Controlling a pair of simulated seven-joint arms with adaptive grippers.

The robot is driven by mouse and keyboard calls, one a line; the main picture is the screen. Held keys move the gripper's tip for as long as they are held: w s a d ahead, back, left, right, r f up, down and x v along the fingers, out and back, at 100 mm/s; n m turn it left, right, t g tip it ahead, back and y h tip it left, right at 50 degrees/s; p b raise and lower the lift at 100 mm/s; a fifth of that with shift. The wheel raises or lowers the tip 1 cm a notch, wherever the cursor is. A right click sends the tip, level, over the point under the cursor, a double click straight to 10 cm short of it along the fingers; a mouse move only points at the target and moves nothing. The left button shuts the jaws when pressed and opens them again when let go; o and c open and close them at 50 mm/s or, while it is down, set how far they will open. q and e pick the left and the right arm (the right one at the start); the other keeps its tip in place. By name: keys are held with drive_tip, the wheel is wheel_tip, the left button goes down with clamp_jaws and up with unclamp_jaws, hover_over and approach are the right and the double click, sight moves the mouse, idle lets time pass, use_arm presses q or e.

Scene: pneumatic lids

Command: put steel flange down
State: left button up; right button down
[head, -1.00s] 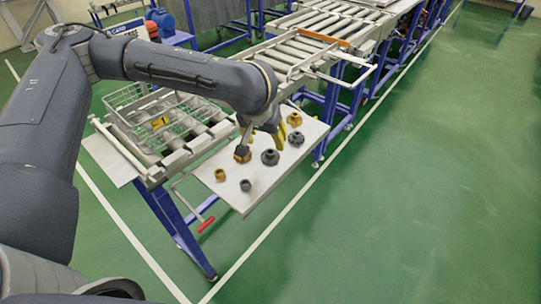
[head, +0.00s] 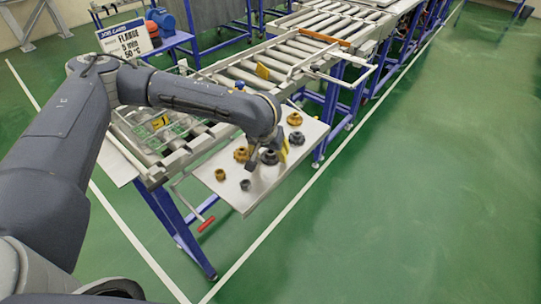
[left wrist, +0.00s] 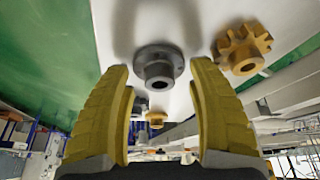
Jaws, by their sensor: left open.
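The steel flange, a dark grey disc with a raised round hub (left wrist: 158,66), lies on the white board in the left wrist view. It also shows in the head view (head: 270,157), beside my gripper. My left gripper (left wrist: 160,70) is open, with one yellow finger on each side of the flange and a visible gap to both. In the head view my left gripper (head: 268,158) is low over the board and partly hides the parts there. My right gripper is in neither view.
The white board (head: 228,196) also carries a brass gear (head: 241,154), a brass part (head: 295,119), a grey gear (head: 297,138) and two small parts, brass (head: 220,175) and grey (head: 245,184). A roller conveyor (head: 290,55) and a job card sign (head: 125,38) stand behind.

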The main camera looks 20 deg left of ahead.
use_arm(q)
drive_tip(key=shift+w+f, duration=0.1)
drive_tip(key=shift+f, duration=0.05)
drive_tip(key=shift+f, duration=0.1)
clamp_jaws()
idle(0.3)
